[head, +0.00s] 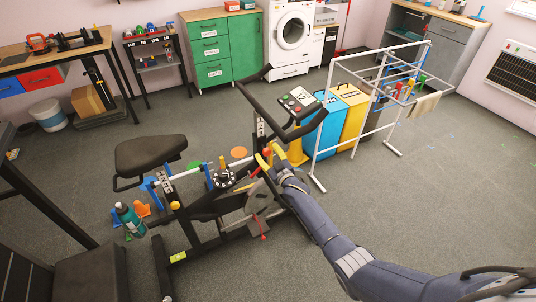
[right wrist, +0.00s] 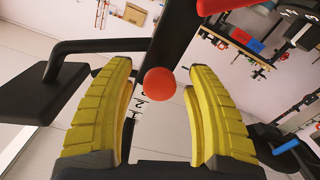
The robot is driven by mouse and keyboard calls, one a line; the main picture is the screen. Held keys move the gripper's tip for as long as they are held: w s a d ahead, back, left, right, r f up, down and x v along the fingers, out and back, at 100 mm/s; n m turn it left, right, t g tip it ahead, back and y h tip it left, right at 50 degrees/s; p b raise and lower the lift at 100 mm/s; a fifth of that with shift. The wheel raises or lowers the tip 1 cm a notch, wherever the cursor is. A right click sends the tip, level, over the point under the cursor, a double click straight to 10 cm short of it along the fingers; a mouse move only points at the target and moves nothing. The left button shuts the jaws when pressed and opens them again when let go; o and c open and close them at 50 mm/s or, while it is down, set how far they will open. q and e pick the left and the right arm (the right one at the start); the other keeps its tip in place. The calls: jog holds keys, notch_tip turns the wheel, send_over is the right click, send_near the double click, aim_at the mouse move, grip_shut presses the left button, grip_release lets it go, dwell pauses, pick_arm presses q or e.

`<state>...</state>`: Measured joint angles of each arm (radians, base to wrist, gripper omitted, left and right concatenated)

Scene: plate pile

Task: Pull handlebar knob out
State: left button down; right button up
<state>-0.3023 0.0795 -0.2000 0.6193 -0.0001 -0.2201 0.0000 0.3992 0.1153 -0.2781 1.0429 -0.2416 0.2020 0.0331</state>
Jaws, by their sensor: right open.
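The exercise bike's black handlebar (head: 292,133) stands on a post marked with numbers, with a small console (head: 299,101) at its top. A round red knob (right wrist: 160,84) sticks out from the black post (right wrist: 172,45) in the right wrist view. My right gripper (head: 265,159) is at the post with its yellow fingers apart. In the right wrist view the open fingers (right wrist: 160,105) stand on both sides of the knob, with gaps between them and it. I cannot tell how deep the knob sits between them. My left gripper is not in view.
The black bike seat (head: 150,154) is left of the handlebar. Blue (head: 322,125) and yellow (head: 354,110) bins stand behind, beside a white drying rack (head: 330,120).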

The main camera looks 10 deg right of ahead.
jog(key=v, duration=1.2)
jog(key=shift+f, duration=0.15)
dwell(0.4)
jog(key=s+d+f+g+h, duration=0.15)
jog(key=s+f, duration=0.25)
jog(key=f, duration=0.5)
jog(key=s+d+f+m+g+h, duration=0.1)
jog(key=s+d+f+g, duration=0.2)
jog(key=f, duration=0.6)
jog(key=s+d+f+g+h, duration=0.1)
jog(key=s+f+g, duration=0.1)
jog(key=s+f, duration=0.5)
jog(key=s+d+f+m+g, duration=0.15)
jog(key=s+f+g, duration=0.25)
jog(key=s+f, duration=1.1)
jog(key=s+f+g, duration=0.2)
jog(key=s+f, duration=0.3)
jog(key=s, duration=1.2)
jog(key=s+a+f+g, duration=0.1)
jog(key=s+f+g, duration=0.2)
jog(key=s, duration=1.4)
notch_tip(320, 180, down, 3)
jog(key=shift+s+a+f+h, duration=0.1)
jog(key=shift+s+a+h, duration=0.1)
jog(key=shift+h, duration=0.25)
